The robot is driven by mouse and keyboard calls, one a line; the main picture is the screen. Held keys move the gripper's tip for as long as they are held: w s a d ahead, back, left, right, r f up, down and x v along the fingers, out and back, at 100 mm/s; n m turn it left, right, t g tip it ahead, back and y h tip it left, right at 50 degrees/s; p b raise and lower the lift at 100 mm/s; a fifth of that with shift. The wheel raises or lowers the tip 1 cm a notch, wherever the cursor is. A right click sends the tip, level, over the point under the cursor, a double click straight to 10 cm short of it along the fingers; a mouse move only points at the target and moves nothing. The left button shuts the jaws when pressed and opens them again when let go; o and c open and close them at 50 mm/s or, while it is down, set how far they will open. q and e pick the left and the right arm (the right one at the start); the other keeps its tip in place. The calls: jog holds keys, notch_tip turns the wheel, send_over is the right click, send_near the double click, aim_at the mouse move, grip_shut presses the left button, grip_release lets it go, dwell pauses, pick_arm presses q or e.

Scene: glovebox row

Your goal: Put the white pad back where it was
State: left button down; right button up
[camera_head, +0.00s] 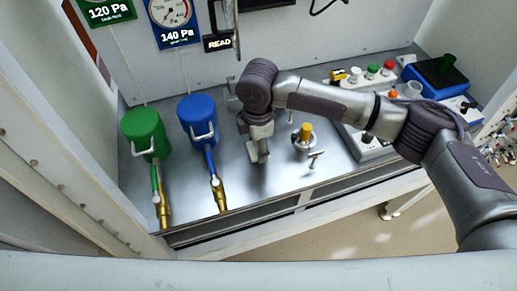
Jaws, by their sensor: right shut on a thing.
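My right gripper (259,154) reaches down from the right over the middle of the metal bench, its fingertips low near the surface. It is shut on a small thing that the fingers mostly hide. I cannot make out its shape or colour. I cannot pick out the white pad for certain anywhere on the bench. My left gripper is not in view.
A green canister (144,134) and a blue canister (197,116) with brass-ended hoses stand left on the bench (235,188). A yellow-topped fitting (305,133) and a small metal tap (315,158) are right of my gripper. A control box (367,146) stands beyond.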

notch_tip(320, 180, down, 2)
jog(key=shift+d+f+p, duration=0.1)
jog(key=shift+f+p, duration=0.15)
jog(key=shift+p, duration=0.1)
jog(key=shift+f, duration=0.4)
jog(key=shift+f, duration=0.1)
jog(key=o, duration=1)
notch_tip(320, 180, up, 12)
jog(key=shift+r+b, duration=0.15)
jog(key=shift+b, duration=0.75)
